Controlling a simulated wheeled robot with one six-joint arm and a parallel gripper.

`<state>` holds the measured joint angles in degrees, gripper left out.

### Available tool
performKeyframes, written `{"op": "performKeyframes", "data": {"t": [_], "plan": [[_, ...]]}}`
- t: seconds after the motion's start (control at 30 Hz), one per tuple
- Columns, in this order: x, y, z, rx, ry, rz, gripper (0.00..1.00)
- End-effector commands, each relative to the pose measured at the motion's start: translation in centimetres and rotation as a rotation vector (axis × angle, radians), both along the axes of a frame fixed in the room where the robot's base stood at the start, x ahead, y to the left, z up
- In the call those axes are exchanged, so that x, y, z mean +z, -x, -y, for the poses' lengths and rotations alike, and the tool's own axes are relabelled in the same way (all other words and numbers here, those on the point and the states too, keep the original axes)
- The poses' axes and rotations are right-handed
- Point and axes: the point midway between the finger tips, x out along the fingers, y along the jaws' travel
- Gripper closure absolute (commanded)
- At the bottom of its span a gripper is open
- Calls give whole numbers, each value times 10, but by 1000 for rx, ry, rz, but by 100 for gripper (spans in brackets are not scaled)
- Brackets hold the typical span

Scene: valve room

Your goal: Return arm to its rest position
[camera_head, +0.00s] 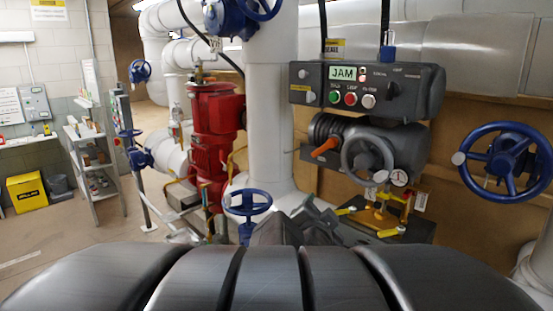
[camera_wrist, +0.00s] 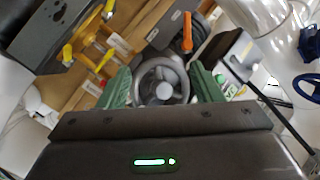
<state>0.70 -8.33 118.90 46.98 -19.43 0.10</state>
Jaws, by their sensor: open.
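My arm fills the bottom of the head view as large dark rounded links. My gripper shows in the wrist view (camera_wrist: 163,92), with two green fingers spread apart and nothing held between them. A grey handwheel (camera_wrist: 160,82) appears between and beyond the fingers; I cannot tell the exact gap. In the head view the same grey handwheel (camera_head: 368,154) sits on the front of a dark actuator (camera_head: 405,142), right of centre. In the head view my fingertips cannot be made out clearly behind the arm links.
A control box (camera_head: 365,90) with a display reading JAM is above the handwheel. An orange lever (camera_head: 325,147) sticks out left of it. Yellow-handled fittings (camera_head: 388,210) are below. A blue handwheel (camera_head: 505,160) is at right, another (camera_head: 248,203) at lower centre. Open floor (camera_head: 75,250) lies left.

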Motion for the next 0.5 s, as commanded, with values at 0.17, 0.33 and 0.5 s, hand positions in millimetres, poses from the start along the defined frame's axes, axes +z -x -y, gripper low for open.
{"op": "performKeyframes", "data": {"t": [0.17, 0.33, 0.5], "plan": [[7, -1, 3, -17, -2, 28, 41], [8, -2, 3, -17, -3, 30, 41], [8, -2, 3, -16, -3, 30, 41]]}}
